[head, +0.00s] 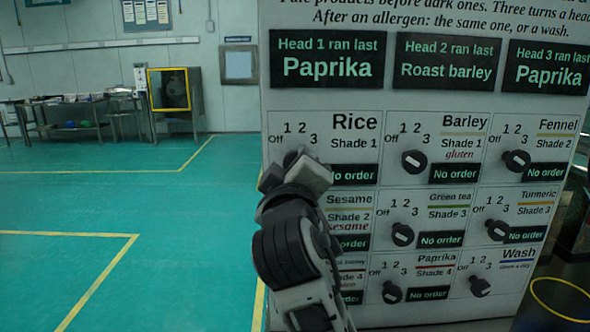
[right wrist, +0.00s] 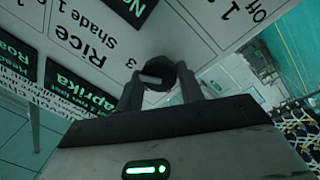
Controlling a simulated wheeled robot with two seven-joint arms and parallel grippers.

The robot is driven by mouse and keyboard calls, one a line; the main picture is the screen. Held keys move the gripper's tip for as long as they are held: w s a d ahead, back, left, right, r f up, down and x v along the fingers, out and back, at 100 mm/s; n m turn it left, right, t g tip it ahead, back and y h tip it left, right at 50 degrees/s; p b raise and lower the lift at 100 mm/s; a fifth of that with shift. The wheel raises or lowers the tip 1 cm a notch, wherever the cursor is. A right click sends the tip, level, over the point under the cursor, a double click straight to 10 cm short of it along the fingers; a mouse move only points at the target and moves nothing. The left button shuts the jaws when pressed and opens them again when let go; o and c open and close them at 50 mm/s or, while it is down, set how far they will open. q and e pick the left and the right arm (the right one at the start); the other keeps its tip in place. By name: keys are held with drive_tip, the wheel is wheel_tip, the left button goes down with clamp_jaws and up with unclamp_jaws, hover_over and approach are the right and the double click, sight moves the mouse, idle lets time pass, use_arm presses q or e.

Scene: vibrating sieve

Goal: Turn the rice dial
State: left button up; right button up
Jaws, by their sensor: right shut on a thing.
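The rice dial (head: 293,157) is a dark round knob on the panel's top-left cell, marked Off, 1, 2, 3. My right gripper (head: 298,168) covers most of it in the head view, so its setting is hard to read there. In the right wrist view the dial (right wrist: 158,76) sits between the two fingers of my right gripper (right wrist: 160,86), which is shut on it. A pale bar shows across its face. The rice cell's display (head: 352,174) reads "No order". My left gripper is not in view.
The upright panel (head: 415,318) holds several other dials, including the barley dial (head: 414,161) to the right and the green tea dial (head: 402,234). Upper displays read Paprika (head: 327,67), Roast barley (head: 447,68) and Paprika. The teal floor (head: 100,205) at left is clear.

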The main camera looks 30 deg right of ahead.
drive_tip(key=shift+r+m, duration=0.15)
drive_tip(key=shift+m, duration=0.25)
drive_tip(key=o, duration=1)
drive_tip(key=b+v, duration=0.1)
drive_tip(key=v, duration=0.6)
drive_tip(key=shift+s+a+b, duration=0.15)
drive_tip(key=shift+s+b, duration=0.05)
drive_tip(key=shift+b, duration=0.1)
